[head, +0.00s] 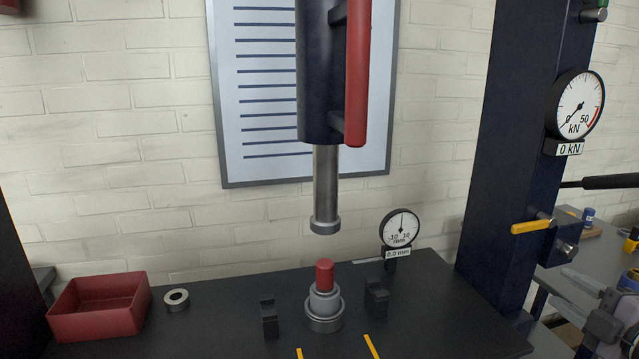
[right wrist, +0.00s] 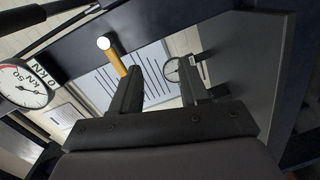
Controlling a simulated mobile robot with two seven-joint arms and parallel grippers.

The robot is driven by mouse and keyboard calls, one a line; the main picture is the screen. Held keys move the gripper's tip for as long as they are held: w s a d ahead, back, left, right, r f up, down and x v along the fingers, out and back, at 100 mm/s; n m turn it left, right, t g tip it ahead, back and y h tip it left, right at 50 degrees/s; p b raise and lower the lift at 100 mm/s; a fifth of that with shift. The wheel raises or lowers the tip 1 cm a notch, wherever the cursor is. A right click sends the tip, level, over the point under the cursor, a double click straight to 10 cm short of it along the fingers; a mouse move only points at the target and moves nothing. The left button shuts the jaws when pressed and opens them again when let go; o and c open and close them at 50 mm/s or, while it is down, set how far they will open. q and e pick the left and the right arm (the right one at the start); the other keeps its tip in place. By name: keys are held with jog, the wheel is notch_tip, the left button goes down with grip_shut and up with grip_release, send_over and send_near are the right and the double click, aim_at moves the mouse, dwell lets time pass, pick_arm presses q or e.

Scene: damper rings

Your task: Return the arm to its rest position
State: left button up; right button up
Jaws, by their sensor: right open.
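The lever (right wrist: 117,63) appears there beyond the left finger, and I cannot tell any contact. My left gripper is not in view. On the dark press table, a red pin (head: 325,273) stands upright in a stepped grey ring stack (head: 324,308), below the raised ram (head: 326,190).
A red open bin (head: 98,322) and a loose grey ring (head: 176,299) sit at the left. Two dark blocks (head: 269,316) flank the stack. A dial gauge (head: 399,229) stands behind. The force gauge (head: 575,105) reads 0 kN. A side bench (head: 590,258) holds small items.

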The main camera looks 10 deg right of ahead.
jog(key=s+a+f+m+g, duration=0.1)
jog(key=s+a+f+m, duration=0.2)
jog(key=f, duration=0.4)
jog(key=s+a+f+m+g, duration=0.2)
jog(key=s+f, duration=0.1)
jog(key=f, duration=0.5)
jog(key=s+a+f+m+g, duration=0.1)
jog(key=s+a+f+m, duration=0.15)
jog(key=f, duration=0.45)
jog(key=s+a+f+m, duration=0.2)
jog(key=a+f, duration=0.1)
jog(key=a, duration=0.3)
jog(key=s+a+f+m+g+y, duration=0.1)
jog(key=a+f+m, duration=0.1)
jog(key=a, duration=0.5)
jog(key=s+a+f+m+g+y, duration=0.1)
jog(key=s+a+f+m, duration=0.1)
jog(key=a+f, duration=0.2)
jog(key=a, duration=0.2)
jog(key=shift+s+a+f, duration=0.15)
jog(key=shift+s+a, duration=0.15)
jog(key=shift+a, duration=0.1)
